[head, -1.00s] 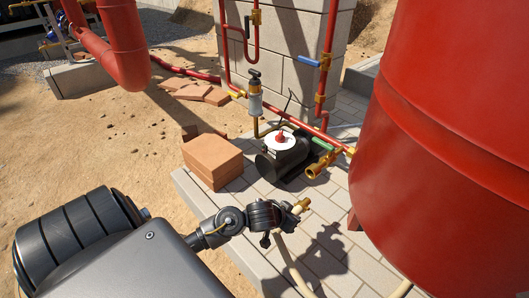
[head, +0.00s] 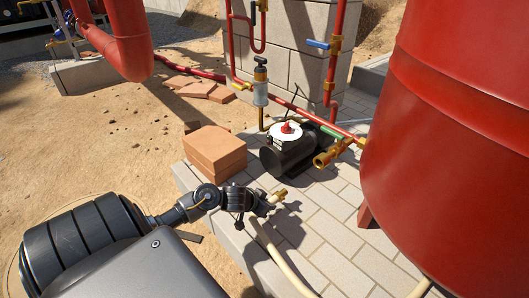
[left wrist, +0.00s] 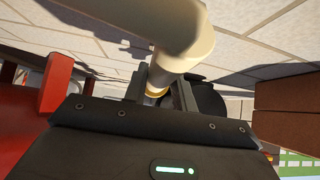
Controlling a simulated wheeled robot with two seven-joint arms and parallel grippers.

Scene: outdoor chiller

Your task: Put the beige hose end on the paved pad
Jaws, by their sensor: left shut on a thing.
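My left gripper (head: 262,202) is shut on the beige hose end (head: 280,195), whose brass fitting sticks out to the right of the jaws in the head view. The beige hose (head: 286,272) hangs from the gripper and runs down to the bottom of the picture. In the left wrist view the beige hose (left wrist: 180,30) bends close in front of the jaws (left wrist: 158,95). The paved pad (head: 325,235) lies under and beyond the gripper. I cannot tell the exact height of the hose end above the pavers. My right gripper is not in view.
A stack of orange-brown bricks (head: 215,152) stands at the pad's left edge. A black pump (head: 288,152) with a brass outlet valve (head: 332,155) sits behind the gripper. A large red tank (head: 450,150) fills the right. Pavers between pump and tank are clear.

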